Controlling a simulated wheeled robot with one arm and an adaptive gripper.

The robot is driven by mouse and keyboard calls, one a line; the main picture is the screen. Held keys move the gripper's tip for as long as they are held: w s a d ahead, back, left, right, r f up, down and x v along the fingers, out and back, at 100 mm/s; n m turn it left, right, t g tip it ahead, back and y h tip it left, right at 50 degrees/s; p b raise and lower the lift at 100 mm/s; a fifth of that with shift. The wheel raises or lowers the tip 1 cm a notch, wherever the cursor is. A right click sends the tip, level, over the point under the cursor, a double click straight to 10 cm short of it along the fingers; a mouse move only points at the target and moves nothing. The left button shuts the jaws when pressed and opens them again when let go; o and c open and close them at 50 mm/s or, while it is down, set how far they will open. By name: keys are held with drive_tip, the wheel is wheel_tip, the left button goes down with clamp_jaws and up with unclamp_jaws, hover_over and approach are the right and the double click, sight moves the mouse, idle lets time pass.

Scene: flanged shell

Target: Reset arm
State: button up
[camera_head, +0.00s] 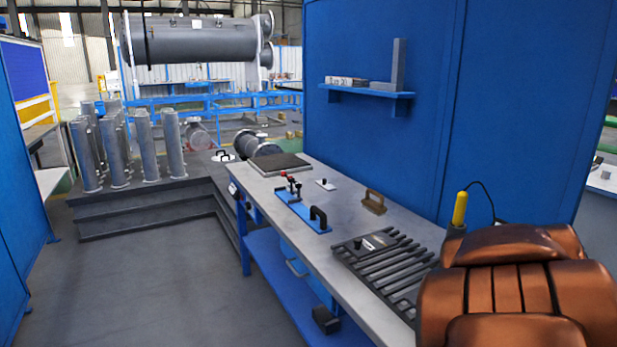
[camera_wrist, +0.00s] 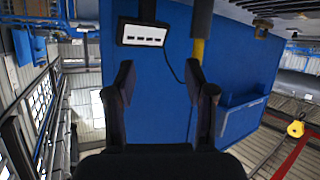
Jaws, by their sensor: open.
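My gripper (camera_wrist: 158,88) shows in the wrist view with its two dark fingers spread apart. Nothing is between the fingertips; the blue wall panel stands behind them. In the head view the gripper cannot be made out; a copper-brown part of my own arm fills the lower right corner. A grey flanged shell (camera_head: 195,42) lies horizontally at the back, its flanged end toward the right. It is far from my arm.
A long workbench (camera_head: 335,235) carries a slatted rack (camera_head: 385,265), a blue toggle fixture (camera_head: 300,208) and a dark plate (camera_head: 280,164). Several grey cylinders (camera_head: 145,145) stand on a stepped platform. A blue wall (camera_head: 380,140) rises behind the bench. Floor at left is clear.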

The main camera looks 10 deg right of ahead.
drive_tip(key=s+a+f+n+g+y+b, duration=0.1)
drive_tip(key=s+a+f+g+y+b, duration=0.15)
drive_tip(key=s+a+f, duration=0.4)
drive_tip(key=s+a+f+n+g+y+b, duration=0.1)
drive_tip(key=s+a+f+g+y, duration=0.25)
drive_tip(key=a+f, duration=0.6)
drive_tip(key=s+a+f+n+g+y+b, duration=0.25)
drive_tip(key=s+a+n+g, duration=0.4)
drive_tip(key=s+a, duration=1.05)
wheel_tip(320, 180, up, 18)
drive_tip(key=w+m+t+p, duration=0.1)
drive_tip(key=w+p, duration=0.1)
drive_tip(key=p, duration=1.3)
drive_tip(key=shift+f+p, duration=0.2)
drive_tip(key=shift+p, duration=0.1)
